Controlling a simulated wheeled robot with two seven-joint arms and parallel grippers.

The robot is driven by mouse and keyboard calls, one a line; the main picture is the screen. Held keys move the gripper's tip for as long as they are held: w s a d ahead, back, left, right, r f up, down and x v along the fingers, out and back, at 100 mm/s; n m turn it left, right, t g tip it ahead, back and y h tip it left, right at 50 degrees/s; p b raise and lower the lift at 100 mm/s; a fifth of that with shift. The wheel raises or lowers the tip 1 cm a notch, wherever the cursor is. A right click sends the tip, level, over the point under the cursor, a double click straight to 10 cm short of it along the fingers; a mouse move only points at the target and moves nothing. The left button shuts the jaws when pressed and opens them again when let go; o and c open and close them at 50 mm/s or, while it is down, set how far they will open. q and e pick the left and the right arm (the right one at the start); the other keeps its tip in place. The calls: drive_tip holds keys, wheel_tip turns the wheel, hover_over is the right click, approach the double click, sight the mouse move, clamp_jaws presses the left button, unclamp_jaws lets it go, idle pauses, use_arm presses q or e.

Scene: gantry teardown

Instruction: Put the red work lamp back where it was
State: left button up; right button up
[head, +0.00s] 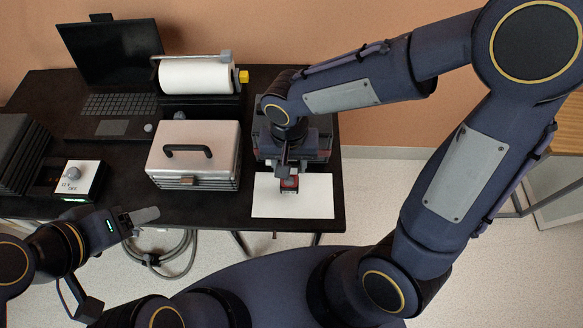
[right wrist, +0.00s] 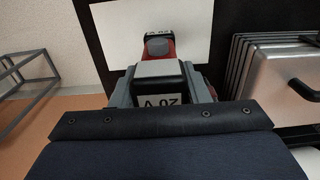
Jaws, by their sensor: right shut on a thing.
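The red work lamp (head: 289,184) is small, with a red body and dark parts, and is over the white sheet (head: 315,203) at the table's front right. My right gripper (head: 288,170) is shut on it from above. In the right wrist view the lamp (right wrist: 160,50) shows its red body between the grey fingers (right wrist: 163,85), with a black part labelled 20 V close to the camera. I cannot tell whether the lamp touches the sheet. My left gripper (head: 142,216) is off the table's front edge, away from the lamp; its jaw gap is not clear.
A silver case (head: 194,150) with a black handle stands left of the sheet. A dark boxy item (head: 322,148) stands behind the sheet. A paper roll (head: 197,75), a laptop (head: 113,65) and a black box with a knob (head: 83,178) are further left. A cable (head: 165,258) hangs below the table.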

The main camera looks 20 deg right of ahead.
drive_tip(key=shift+d+f, duration=0.15)
drive_tip(key=shift+f, duration=0.8)
drive_tip(key=shift+d+f, duration=0.1)
drive_tip(key=shift+f, duration=0.8)
drive_tip(key=shift+f+b, duration=0.2)
drive_tip(key=shift+b, duration=0.15)
drive_tip(key=o, duration=1.2)
drive_tip(key=shift+o, duration=0.2)
drive_tip(key=shift+r, duration=0.15)
